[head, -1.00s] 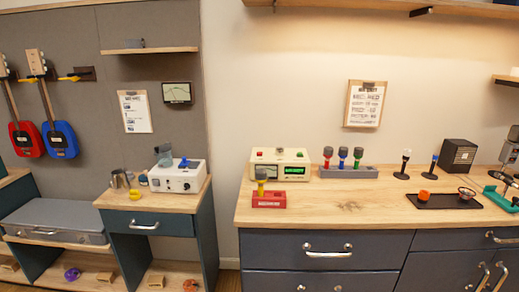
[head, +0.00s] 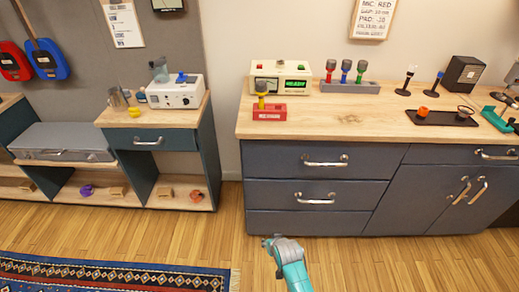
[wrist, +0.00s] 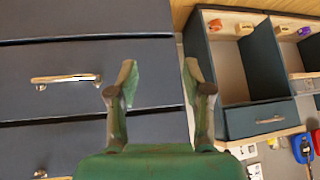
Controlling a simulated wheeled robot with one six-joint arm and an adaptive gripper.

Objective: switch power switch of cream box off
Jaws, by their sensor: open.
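The cream box (head: 294,70) stands on the wooden top of the dark drawer cabinet, against the wall. Its front has a lit green display (head: 295,83) and a dial at the left. I cannot make out which part is the power switch. A red block with a yellow-handled item (head: 268,110) stands in front and hides part of its left front. My gripper (wrist: 160,82) is open and empty, low in front of the cabinet drawers, well below the box. The box is not in the wrist view.
A rack of several tools (head: 347,86) stands right of the box. A black tray (head: 440,118) lies further right. A white box with a blue top part (head: 175,92) stands on the left desk. Drawer handles (head: 325,160) stick out. The floor is clear beside a patterned rug (head: 110,280).

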